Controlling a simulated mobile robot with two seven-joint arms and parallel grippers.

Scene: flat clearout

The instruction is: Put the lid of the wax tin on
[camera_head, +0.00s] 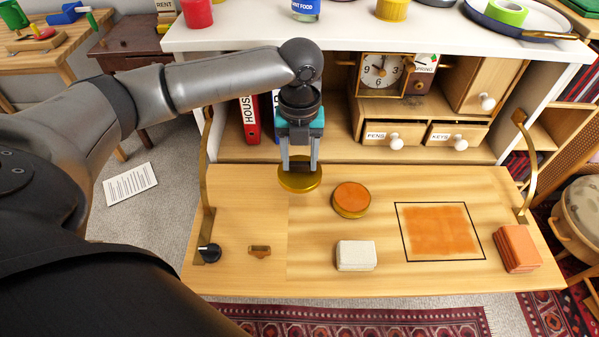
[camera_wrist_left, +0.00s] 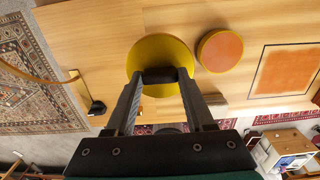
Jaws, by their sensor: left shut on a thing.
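The round, gold-yellow lid (camera_head: 300,184) has a dark knob, seen in the left wrist view (camera_wrist_left: 160,52). My left gripper (camera_head: 299,168) is shut on that knob, with the lid below its fingers. In the left wrist view the fingertips (camera_wrist_left: 163,76) meet at the knob. The lid is over the left-back part of the wooden desk flap; I cannot tell whether it touches the wood. The open wax tin (camera_head: 351,199), gold-sided with orange wax, stands just right of the lid, apart from it. It also shows in the left wrist view (camera_wrist_left: 220,50). My right gripper is out of view.
On the flap (camera_head: 240,220) lie a pale block (camera_head: 356,256), an orange-stained square (camera_head: 437,231), orange blocks (camera_head: 516,248) and a small brown piece (camera_head: 260,251). Behind are drawers (camera_head: 394,134), a clock (camera_head: 381,71) and a red binder (camera_head: 250,119). Brass stays flank the flap.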

